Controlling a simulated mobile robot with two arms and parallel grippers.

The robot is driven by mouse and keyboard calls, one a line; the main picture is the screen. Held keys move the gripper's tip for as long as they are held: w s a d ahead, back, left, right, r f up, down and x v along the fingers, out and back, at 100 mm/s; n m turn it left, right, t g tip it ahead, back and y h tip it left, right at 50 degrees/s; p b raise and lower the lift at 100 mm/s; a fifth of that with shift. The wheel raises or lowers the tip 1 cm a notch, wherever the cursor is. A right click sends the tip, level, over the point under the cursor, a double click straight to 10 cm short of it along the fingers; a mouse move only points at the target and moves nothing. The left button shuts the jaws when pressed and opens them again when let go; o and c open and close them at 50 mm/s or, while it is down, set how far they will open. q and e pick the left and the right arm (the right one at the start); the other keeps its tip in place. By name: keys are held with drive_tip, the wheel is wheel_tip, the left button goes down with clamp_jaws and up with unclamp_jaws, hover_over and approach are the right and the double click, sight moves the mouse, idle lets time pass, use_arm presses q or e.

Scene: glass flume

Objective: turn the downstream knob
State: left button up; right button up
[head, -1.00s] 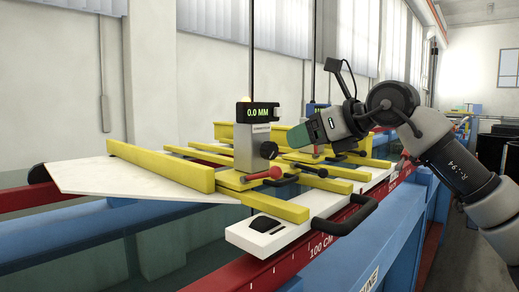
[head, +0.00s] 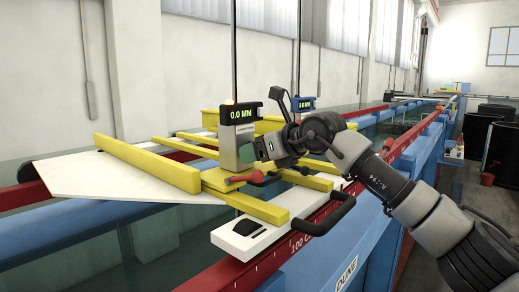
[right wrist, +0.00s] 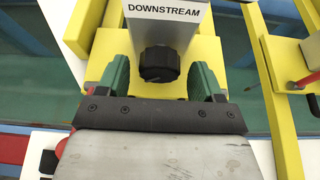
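The downstream knob (right wrist: 159,64) is black and ribbed. In the right wrist view it is on the grey post under the label DOWNSTREAM (right wrist: 163,10). My right gripper (right wrist: 158,78) is open, with one green finger on each side of the knob and a gap on both sides. In the head view the right gripper (head: 258,150) is at the front of the grey post (head: 230,146), below the display reading 0.0 MM (head: 241,113). There it mostly hides the knob. My left gripper is not in view.
A red-handled lever (head: 244,178) sits just below the gripper. Yellow bars (head: 150,163) and a white plate (head: 110,181) surround the post. A black handle (head: 335,218) stands on the near white block. A second display (head: 304,104) is farther back.

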drive_tip(key=shift+a, duration=0.1)
drive_tip(key=c, duration=0.9)
drive_tip(key=shift+f+b, duration=0.15)
drive_tip(key=shift+b, duration=0.6)
drive_tip(key=n+t+h+b, duration=0.1)
drive_tip(key=n+b, duration=0.1)
drive_tip(key=b, duration=0.2)
drive_tip(key=shift+n+t+h+b, duration=0.45)
drive_tip(key=shift+n+b, duration=0.35)
drive_tip(key=shift+b, duration=0.25)
drive_tip(key=shift+n+t+b, duration=0.45)
drive_tip(key=shift+n+b, duration=0.15)
drive_tip(key=shift+b, duration=0.1)
drive_tip(key=shift+r, duration=0.2)
drive_tip(key=o, duration=0.9)
drive_tip(key=shift+o, duration=0.2)
